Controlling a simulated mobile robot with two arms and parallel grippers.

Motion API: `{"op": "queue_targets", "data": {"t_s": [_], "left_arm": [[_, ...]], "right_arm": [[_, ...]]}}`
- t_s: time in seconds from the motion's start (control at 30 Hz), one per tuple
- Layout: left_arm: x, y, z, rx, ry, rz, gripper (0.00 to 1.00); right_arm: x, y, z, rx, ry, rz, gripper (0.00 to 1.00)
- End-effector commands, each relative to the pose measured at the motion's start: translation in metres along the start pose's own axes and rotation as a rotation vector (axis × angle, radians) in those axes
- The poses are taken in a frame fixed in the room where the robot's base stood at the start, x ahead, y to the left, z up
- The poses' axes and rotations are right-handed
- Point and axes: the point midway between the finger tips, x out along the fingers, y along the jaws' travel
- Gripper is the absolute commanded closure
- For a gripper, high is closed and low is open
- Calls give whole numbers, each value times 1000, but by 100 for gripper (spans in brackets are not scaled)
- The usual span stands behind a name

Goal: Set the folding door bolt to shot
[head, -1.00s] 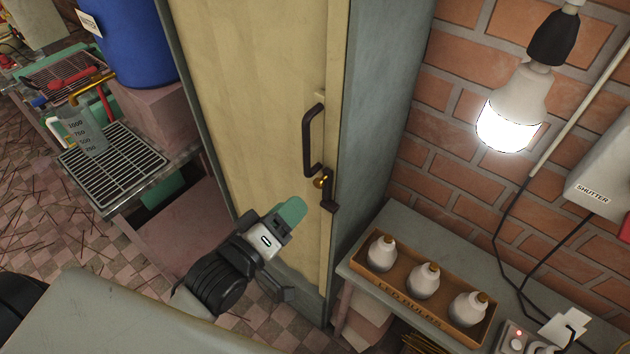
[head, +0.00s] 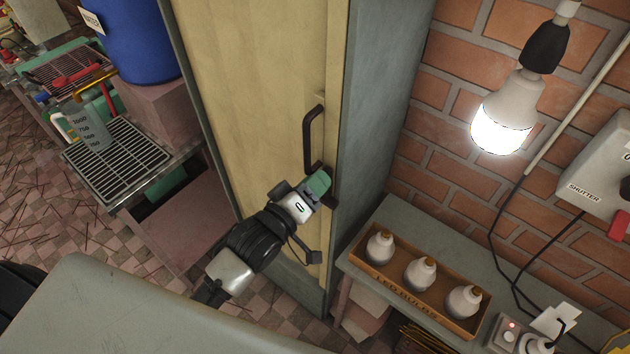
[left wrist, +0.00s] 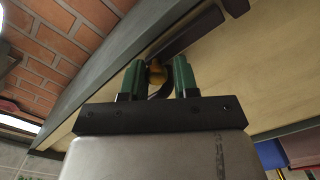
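The tan folding door (head: 255,90) stands in a grey frame with a dark handle (head: 308,140) near its right edge. The bolt is below the handle. In the head view my left gripper (head: 320,183) covers most of it, and only a dark end piece shows beside the fingers. In the left wrist view the bolt's brass knob (left wrist: 157,72) sits between the two green fingers of my left gripper (left wrist: 157,78), with a gap on each side. The gripper is open around the knob. My right gripper is not in view.
A grey bench (head: 400,220) right of the door holds a tray of LED bulbs (head: 385,278). A lit bulb (head: 505,115) hangs before the brick wall. A wire rack (head: 115,160) and blue barrel (head: 130,40) stand to the left.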

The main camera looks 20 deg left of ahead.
Motion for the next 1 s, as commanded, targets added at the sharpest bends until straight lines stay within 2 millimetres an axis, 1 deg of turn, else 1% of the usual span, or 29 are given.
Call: {"op": "queue_targets", "data": {"t_s": [0.03, 0.1, 0.13, 0.33, 0.57, 0.83, 0.87, 1.0], "left_arm": [[0, 4, -2, 1, 5, 11, 86], [0, 5, -2, 1, 6, 13, 97], [0, 5, -2, 1, 7, 14, 100], [1, 6, -4, 2, 11, 20, 100], [2, -18, 14, 1, 10, 17, 100], [1, -19, 16, -1, 5, 12, 100], [1, -19, 16, -1, 5, 12, 75], [1, -20, 16, 0, 4, 10, 53]], "right_arm": [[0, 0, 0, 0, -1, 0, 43], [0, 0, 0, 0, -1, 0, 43], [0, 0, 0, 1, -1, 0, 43], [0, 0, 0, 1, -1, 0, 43], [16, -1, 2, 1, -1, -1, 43], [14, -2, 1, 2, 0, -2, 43], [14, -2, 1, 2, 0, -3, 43], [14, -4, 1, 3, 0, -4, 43]]}}
